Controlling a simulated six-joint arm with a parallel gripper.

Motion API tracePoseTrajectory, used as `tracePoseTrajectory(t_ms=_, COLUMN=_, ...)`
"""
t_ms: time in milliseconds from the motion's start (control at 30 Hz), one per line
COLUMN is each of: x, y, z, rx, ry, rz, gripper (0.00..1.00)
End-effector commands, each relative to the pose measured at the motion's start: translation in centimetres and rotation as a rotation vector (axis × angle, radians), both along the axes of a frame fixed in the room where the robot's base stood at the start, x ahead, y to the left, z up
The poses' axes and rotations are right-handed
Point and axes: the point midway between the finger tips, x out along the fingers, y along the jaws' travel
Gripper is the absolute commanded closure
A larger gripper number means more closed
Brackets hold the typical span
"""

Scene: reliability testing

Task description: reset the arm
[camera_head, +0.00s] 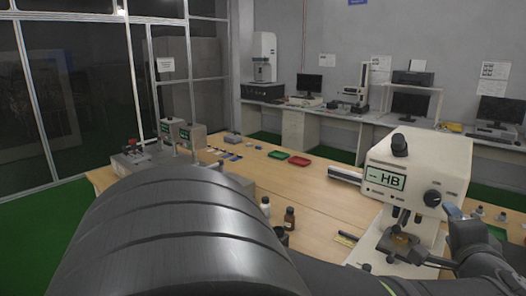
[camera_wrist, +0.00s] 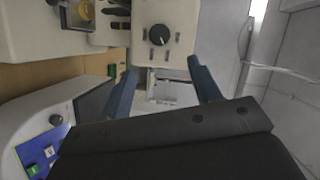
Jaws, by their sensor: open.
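My gripper (camera_wrist: 163,84) is open in the wrist view, with its two blue-grey fingers apart and nothing between them. In the head view my gripper (camera_head: 453,211) is at the right, close beside the hardness tester (camera_head: 425,160). The tester is a cream machine with a display reading "HB" and a dark knob. Its side with a round knob shows in the wrist view (camera_wrist: 163,35), just beyond the fingers. I cannot tell whether a finger touches it. My dark arm hides much of the near table.
The wooden table (camera_head: 320,205) holds a red tray (camera_head: 300,160), a green tray (camera_head: 278,155), a brown bottle (camera_head: 289,218) and a white bottle (camera_head: 265,206). A machine with a blue panel (camera_wrist: 42,150) is close at lower left in the wrist view. Monitors stand along the back wall.

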Motion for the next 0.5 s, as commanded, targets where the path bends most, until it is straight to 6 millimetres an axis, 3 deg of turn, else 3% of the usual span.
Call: tracePoseTrajectory(t_ms=500, x=9.3, y=-4.0, z=-1.4, rx=0.003, ry=0.001, rz=0.002, gripper=0.43)
